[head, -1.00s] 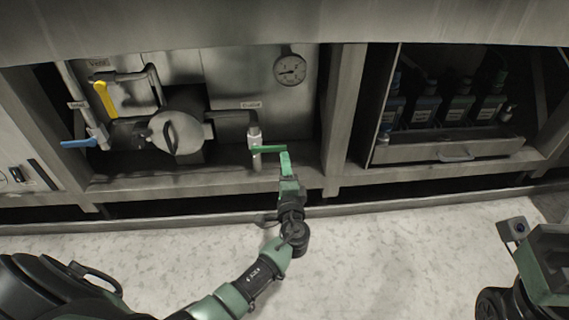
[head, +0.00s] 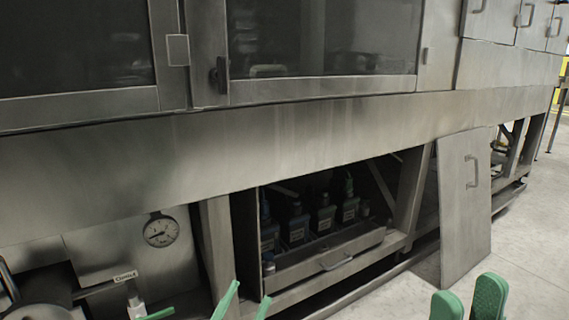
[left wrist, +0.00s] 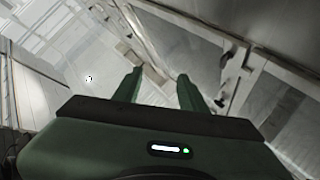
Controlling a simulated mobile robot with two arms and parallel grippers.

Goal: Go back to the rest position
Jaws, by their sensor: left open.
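My left gripper (head: 246,302) shows at the bottom edge of the head view as two green fingertips set apart. Nothing is visible between them. The left wrist view also shows the left gripper (left wrist: 156,84), its two green fingers apart and empty. My right gripper (head: 468,300) is at the bottom right of the head view, with two green fingers apart and nothing seen between them. A green valve handle (head: 158,314) is at the bottom edge, left of my left gripper, with a visible gap between them.
The steel washer front (head: 250,135) spans the head view. A pressure gauge (head: 161,230) is at lower left. A drawer (head: 325,262) with several bottles sits in an open bay. A loose steel panel (head: 465,205) leans at the right. Pale floor (head: 530,260) is clear beyond it.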

